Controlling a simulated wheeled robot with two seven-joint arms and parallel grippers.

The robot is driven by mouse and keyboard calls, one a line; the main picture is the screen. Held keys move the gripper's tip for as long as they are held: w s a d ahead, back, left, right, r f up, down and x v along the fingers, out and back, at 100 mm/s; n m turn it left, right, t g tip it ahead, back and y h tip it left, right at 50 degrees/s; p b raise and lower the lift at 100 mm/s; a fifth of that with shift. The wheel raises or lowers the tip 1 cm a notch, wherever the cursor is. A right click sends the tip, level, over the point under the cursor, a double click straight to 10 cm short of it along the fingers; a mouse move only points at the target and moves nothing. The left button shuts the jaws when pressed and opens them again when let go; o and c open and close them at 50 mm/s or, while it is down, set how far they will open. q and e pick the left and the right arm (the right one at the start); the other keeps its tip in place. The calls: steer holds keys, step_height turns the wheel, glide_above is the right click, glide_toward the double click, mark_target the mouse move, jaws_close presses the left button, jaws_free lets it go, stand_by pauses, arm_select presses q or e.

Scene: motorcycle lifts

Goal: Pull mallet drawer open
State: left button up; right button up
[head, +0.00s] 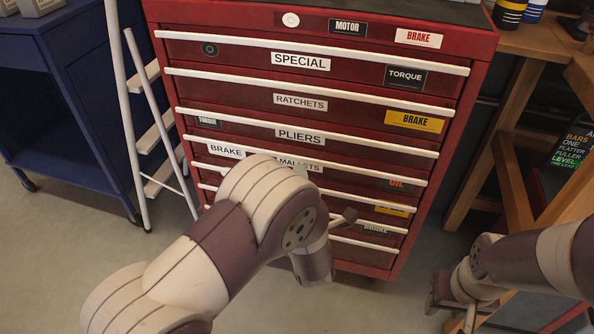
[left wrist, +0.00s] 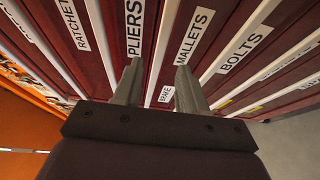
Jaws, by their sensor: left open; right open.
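The mallet drawer, with a white MALLETS label (head: 301,164), is in the red tool chest (head: 475,75) and looks shut. My left forearm hides part of its front in the head view. In the left wrist view the MALLETS label (left wrist: 193,37) is just ahead of the fingers. My left gripper (left wrist: 158,82) is open, and the white handle strip (left wrist: 167,45) beside that label runs between its fingers. I cannot tell whether they touch it. My right gripper (head: 456,316) is open, low at the right, away from the chest.
Drawers labelled SPECIAL (head: 300,61), RATCHETS (head: 300,101) and PLIERS (head: 301,136) are above; a BOLTS drawer (left wrist: 246,50) is beside it in the wrist view. A blue cart (head: 60,100) and white ladder stand left, a wooden bench (head: 510,170) right.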

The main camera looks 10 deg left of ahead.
mark_target(297, 160)
arm_select(q)
steer(key=b+x, duration=0.1)
steer(key=x, duration=0.5)
steer(key=shift+w+a, duration=0.1)
steer(key=shift+w, duration=0.15)
jaws_close()
